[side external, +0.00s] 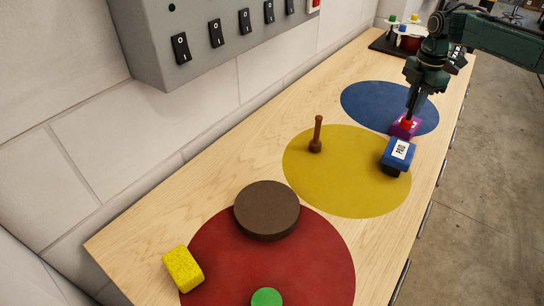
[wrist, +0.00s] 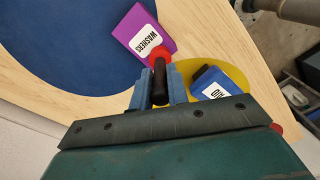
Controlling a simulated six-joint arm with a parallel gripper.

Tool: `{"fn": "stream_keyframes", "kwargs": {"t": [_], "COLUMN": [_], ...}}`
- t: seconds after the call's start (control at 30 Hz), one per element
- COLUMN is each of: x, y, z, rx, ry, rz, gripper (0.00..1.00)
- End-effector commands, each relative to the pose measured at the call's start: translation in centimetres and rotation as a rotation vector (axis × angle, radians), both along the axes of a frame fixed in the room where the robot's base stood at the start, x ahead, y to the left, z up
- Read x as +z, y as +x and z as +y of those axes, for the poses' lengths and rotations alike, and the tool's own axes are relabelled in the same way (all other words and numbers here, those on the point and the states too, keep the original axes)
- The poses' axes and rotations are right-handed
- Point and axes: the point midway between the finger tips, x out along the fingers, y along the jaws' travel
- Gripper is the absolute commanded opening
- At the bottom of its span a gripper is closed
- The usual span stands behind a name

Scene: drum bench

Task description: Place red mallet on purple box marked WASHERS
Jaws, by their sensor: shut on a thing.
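The purple box marked WASHERS (wrist: 135,28) lies on the blue round mat, near its edge; the box also shows in the side view (side external: 398,131). My gripper (wrist: 160,88) is shut on the dark handle of the red mallet (wrist: 160,54). The mallet's red head points down at the box and overlaps the label end in the wrist view. In the side view the red head (side external: 407,124) shows at the top of the box, under my gripper (side external: 410,108). I cannot tell whether head and box touch.
A blue box with a white label (side external: 398,153) stands close by on the yellow mat (side external: 340,185), with something dark under it. A brown peg (side external: 317,135) stands left of it. A brown disc (side external: 267,209), a yellow block (side external: 183,269) and a green thing (side external: 267,298) are nearer.

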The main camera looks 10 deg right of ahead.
Motion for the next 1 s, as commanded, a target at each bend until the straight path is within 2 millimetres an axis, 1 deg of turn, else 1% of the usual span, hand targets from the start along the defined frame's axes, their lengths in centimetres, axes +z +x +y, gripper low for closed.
{"fn": "stream_keyframes", "kwargs": {"t": [0.33, 0.37, 0.4, 0.47, 0.8, 1.0], "x": [-0.3, -0.3, -0.3, -0.3, -0.2, 0.8], "y": [0.0, 0.0, 0.0, 0.0, 0.0, 0.1], "z": [0.0, 0.0, 0.0, 0.0, 0.0, 0.0], "rx": [0.000, 0.000, 0.000, 0.000, 0.000, 0.000], "ry": [0.000, 0.000, 0.000, 0.000, 0.000, 0.000], "rz": [0.001, 0.001, 0.001, 0.001, 0.000, -0.002], "gripper": [0.00, 0.20, 0.28, 0.38, 0.38, 0.38]}}
